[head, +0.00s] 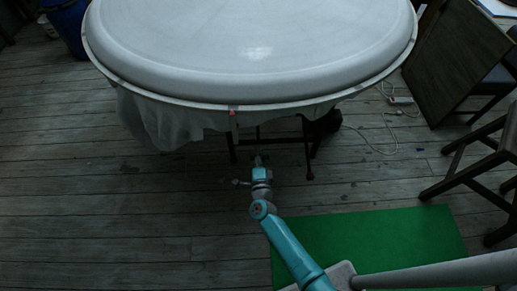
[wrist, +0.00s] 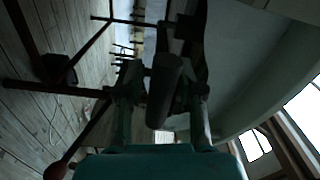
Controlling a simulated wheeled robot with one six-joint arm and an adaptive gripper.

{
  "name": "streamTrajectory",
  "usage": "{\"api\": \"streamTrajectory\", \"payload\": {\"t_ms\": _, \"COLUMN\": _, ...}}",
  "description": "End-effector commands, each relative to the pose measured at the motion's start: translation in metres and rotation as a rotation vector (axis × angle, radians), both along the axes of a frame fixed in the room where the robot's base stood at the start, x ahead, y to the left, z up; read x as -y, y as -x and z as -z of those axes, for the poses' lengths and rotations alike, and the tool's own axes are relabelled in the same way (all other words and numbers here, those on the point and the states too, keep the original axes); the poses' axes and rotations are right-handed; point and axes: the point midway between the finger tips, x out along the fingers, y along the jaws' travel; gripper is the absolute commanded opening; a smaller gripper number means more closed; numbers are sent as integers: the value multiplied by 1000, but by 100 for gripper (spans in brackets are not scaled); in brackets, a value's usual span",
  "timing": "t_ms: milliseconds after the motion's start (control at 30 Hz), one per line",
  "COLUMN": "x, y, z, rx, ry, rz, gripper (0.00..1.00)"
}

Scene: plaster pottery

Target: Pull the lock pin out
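In the wrist view, a dark cylinder (wrist: 164,92) stands between the two fingers of my gripper (wrist: 165,90). It may be the lock pin or its handle, but the dim light leaves this unclear. The fingers are spread to either side of it, with a gap seeming to show at the right. Contact at the left finger is hard to judge. In the head view, my gripper (head: 258,160) is below the front rim of a large pale round mould (head: 250,50), near its dark stand (head: 309,150). The pin cannot be made out there.
A pale sheet (head: 150,120) hangs under the rim. A green mat (head: 385,240) and dark chair (head: 480,165) are right.

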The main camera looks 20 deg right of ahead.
Motion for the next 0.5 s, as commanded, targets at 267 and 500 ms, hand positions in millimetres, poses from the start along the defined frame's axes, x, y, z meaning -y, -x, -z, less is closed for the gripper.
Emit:
{"api": "streamTrajectory", "payload": {"t_ms": 267, "x": 6, "y": -19, "z": 0, "rx": 0, "ry": 1, "rz": 0, "gripper": 37}}
{"api": "streamTrajectory", "payload": {"t_ms": 500, "x": 6, "y": -19, "z": 0, "rx": 0, "ry": 1, "rz": 0, "gripper": 37}}
